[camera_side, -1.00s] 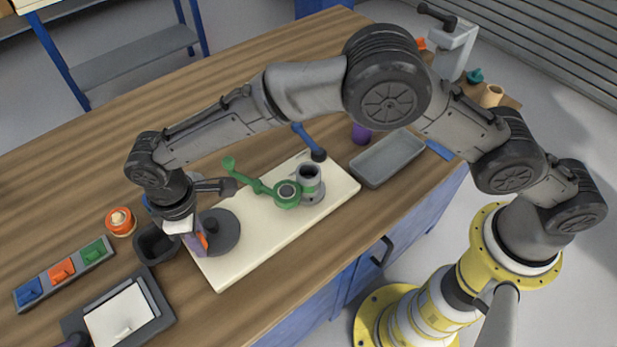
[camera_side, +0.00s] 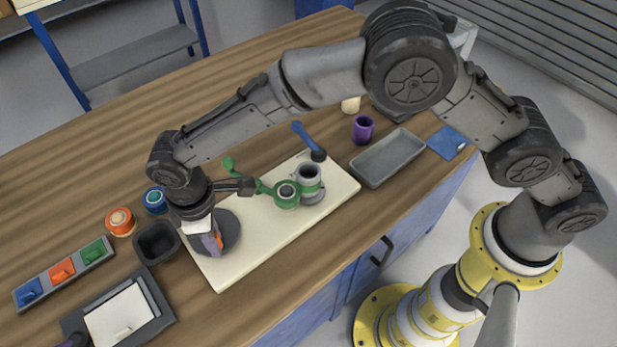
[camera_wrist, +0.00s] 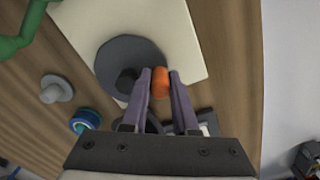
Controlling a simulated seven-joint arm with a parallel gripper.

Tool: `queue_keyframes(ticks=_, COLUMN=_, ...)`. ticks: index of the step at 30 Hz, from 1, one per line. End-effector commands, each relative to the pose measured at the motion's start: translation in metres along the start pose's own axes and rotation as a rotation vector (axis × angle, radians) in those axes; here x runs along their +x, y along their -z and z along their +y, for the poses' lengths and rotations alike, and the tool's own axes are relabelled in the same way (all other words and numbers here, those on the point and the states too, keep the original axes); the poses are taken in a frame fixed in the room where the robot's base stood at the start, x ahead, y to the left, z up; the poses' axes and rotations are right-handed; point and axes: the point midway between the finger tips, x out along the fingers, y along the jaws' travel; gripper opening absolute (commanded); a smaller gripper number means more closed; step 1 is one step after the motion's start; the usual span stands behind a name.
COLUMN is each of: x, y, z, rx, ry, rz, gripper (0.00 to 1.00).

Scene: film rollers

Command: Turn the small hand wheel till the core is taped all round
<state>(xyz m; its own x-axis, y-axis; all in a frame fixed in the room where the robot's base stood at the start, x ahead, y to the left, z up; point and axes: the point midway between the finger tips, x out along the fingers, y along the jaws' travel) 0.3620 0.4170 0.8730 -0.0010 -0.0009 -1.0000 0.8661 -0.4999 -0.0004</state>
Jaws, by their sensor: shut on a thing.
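The small hand wheel (camera_side: 229,224) is a dark grey disc at the left end of a cream board (camera_side: 245,262). It has an orange handle (camera_wrist: 160,84) near its rim and a dark hub. My gripper (camera_side: 214,243) has its purple fingers shut on the orange handle; they show on both sides of it in the wrist view (camera_wrist: 161,85). A grey upright core (camera_side: 309,173) with a green band low on its side stands on the board's right part. A green arm (camera_side: 264,187) ends in a green ring beside the core. The core's far side is hidden.
A blue lever (camera_side: 303,137) stands at the board's back edge. A grey tray (camera_side: 388,176) and purple cup (camera_side: 363,128) are to the right. A black bin (camera_side: 158,243), orange roll (camera_side: 120,221) and blue roll (camera_side: 155,199) are left of the wheel.

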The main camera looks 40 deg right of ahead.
Motion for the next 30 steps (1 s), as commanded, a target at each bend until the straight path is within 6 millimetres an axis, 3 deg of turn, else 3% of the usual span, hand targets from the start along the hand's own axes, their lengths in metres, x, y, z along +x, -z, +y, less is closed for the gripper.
queue_keyframes(ticks=30, x=0.000, y=-0.015, z=0.009, rx=0.001, ry=-0.003, rz=0.004, gripper=0.00)
